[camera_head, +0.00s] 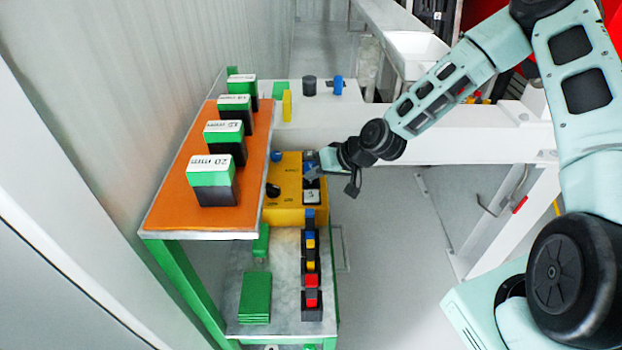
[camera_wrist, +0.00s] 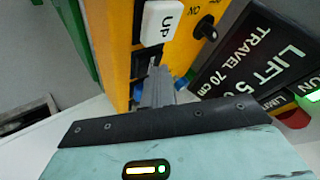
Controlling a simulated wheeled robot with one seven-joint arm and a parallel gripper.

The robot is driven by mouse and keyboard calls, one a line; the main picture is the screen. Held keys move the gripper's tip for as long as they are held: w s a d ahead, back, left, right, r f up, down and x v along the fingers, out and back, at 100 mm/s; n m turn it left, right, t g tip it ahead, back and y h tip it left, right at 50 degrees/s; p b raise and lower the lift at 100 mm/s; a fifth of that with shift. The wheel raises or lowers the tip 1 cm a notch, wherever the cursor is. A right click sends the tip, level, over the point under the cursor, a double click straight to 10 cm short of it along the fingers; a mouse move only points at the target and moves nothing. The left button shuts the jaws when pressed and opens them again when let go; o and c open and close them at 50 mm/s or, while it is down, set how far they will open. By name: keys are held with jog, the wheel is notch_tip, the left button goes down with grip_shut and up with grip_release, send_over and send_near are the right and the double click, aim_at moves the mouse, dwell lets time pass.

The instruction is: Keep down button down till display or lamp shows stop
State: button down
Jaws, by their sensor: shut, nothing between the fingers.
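A yellow control box (camera_head: 284,184) stands beside the orange shelf in the head view; it also shows in the wrist view (camera_wrist: 189,50). Its white UP button (camera_wrist: 160,24) is uncovered, and a black knob (camera_wrist: 205,27) is beside it. My gripper (camera_head: 313,171) is shut and empty, with its fingertips (camera_wrist: 155,70) at a dark button frame just below UP. The down button is hidden behind the fingers; I cannot tell whether it is pressed. A black LIFT panel (camera_wrist: 252,65) reads TRAVEL 70 cm, with a lit green lamp (camera_wrist: 308,90) at its right, partly cut off. I see no stop reading.
The orange shelf (camera_head: 165,205) holds several green-and-black blocks, one labelled 20 mm (camera_head: 212,180). The lower bench (camera_head: 285,290) carries green plates (camera_head: 255,298) and a row of small coloured blocks. A white beam (camera_head: 440,146) runs behind my forearm.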

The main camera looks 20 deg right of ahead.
aim_at(315, 182)
dwell(0.6)
jog(key=shift+r+p, duration=0.7)
jog(key=shift+r, duration=0.25)
jog(key=shift+r+p, duration=1.85)
jog(key=shift+r, duration=0.7)
